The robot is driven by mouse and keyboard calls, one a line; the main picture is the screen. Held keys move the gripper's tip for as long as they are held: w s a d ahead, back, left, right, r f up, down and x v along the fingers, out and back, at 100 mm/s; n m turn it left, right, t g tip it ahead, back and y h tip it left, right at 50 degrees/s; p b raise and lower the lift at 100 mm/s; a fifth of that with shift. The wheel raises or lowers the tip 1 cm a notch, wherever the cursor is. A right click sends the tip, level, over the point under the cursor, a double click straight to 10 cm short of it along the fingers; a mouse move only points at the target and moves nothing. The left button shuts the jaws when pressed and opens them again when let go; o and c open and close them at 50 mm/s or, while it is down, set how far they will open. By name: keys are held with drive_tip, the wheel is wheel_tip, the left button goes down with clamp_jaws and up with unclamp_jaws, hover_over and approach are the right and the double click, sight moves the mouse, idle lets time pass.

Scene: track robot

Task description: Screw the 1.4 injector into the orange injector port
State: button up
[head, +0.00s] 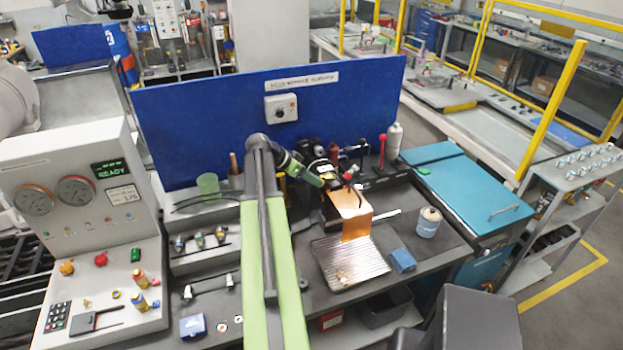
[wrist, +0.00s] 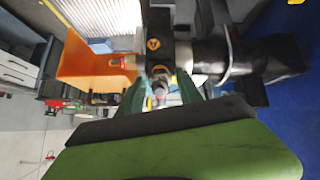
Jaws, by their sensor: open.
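My gripper (wrist: 162,92) is open in the wrist view, its two green fingers on either side of a small silver and reddish part (wrist: 160,86). I cannot tell whether this part is the 1.4 injector, or whether the fingers touch it. Just beyond it is a dark block with an orange triangle mark (wrist: 153,44). In the head view, my gripper is at the dark fixture behind the orange sheet-like part (head: 348,205), its fingertips partly hidden. That orange part also shows in the wrist view (wrist: 88,70). No label reading 1.4 is legible, and I cannot identify the orange injector port.
A ribbed metal tray (head: 350,264) lies in front of the fixture, with a blue block (head: 402,260) and a spool (head: 428,222) to its right. A rack with several small parts (head: 200,240) stands left of my arm. The blue panel (head: 220,105) closes off the back.

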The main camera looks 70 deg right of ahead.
drive_tip(key=n, duration=0.3)
drive_tip(key=shift+n, duration=0.4)
drive_tip(key=shift+n, duration=0.7)
drive_tip(key=n, duration=0.3)
drive_tip(key=shift+n, duration=0.4)
drive_tip(key=n, duration=0.6)
drive_tip(key=shift+n, duration=0.4)
drive_tip(key=shift+c, duration=0.4)
clamp_jaws()
